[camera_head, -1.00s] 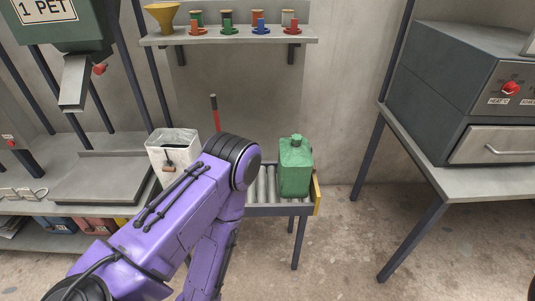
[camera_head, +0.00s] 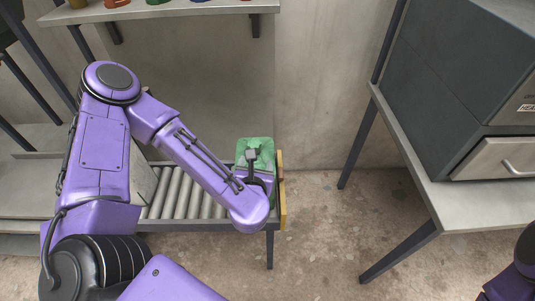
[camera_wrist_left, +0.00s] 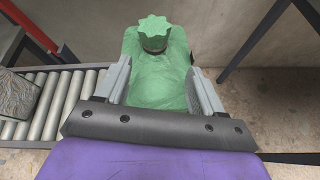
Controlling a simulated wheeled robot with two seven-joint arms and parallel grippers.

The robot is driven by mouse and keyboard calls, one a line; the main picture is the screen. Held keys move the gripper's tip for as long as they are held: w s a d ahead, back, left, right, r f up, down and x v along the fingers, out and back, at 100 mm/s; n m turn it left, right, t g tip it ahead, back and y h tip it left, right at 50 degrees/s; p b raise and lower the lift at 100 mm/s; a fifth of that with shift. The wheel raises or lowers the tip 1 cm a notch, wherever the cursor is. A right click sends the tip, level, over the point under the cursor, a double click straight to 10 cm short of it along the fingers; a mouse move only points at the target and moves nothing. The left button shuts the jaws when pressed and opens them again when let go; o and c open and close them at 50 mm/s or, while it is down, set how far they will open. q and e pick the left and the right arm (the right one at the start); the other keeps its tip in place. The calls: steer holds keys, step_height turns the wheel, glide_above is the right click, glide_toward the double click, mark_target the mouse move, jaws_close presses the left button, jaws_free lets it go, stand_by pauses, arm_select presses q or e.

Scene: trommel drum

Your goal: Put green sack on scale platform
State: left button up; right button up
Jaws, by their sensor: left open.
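The green sack (camera_head: 256,150) stands at the right end of the roller conveyor, against a yellow end stop. In the left wrist view the sack (camera_wrist_left: 160,78) has a gathered, tied top and sits between the two fingers. My left gripper (camera_head: 257,172) is over the sack from above; in the wrist view the left gripper (camera_wrist_left: 160,92) is open, with one finger on each side of the sack's body. I cannot tell whether the fingers touch it. The scale platform is not clearly identifiable now. A bit of my right arm shows at the bottom right corner; its gripper is out of view.
The roller conveyor (camera_head: 183,194) has bare rollers left of the sack. A yellow end stop (camera_head: 281,190) closes its right end. A dark oven-like machine (camera_head: 460,80) stands on a grey table (camera_head: 455,205) at the right. A shelf (camera_head: 160,13) hangs above.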

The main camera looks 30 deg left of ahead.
mark_target(254, 143)
arm_select(q)
steer(key=w+a+n, duration=0.1)
steer(key=w+a+r+n, duration=0.1)
steer(key=shift+w+r+n+y+p, duration=0.25)
steer(key=shift+w+n+y+p, duration=0.05)
steer(key=shift+n+y+p, duration=0.1)
steer(key=shift+w+a+f, duration=0.3)
steer(key=shift+w+a, duration=0.1)
steer(key=shift+a, duration=0.25)
steer(key=shift+w+a+f+p, duration=0.15)
steer(key=shift+w+p, duration=0.1)
steer(key=shift+p, duration=0.15)
steer(key=p+x, duration=0.1)
steer(key=x, duration=0.4)
steer(key=shift+w+d+f+p, duration=0.25)
steer(key=shift+d+p, duration=0.1)
steer(key=shift+w+a+f, duration=0.15)
steer(key=shift+w+a, duration=0.05)
steer(key=shift+s, duration=0.15)
arm_select(e)
step_height(254, 143, up, 4)
steer(key=shift+s+f, duration=0.1)
steer(key=shift+f, duration=0.15)
arm_select(q)
jaws_close()
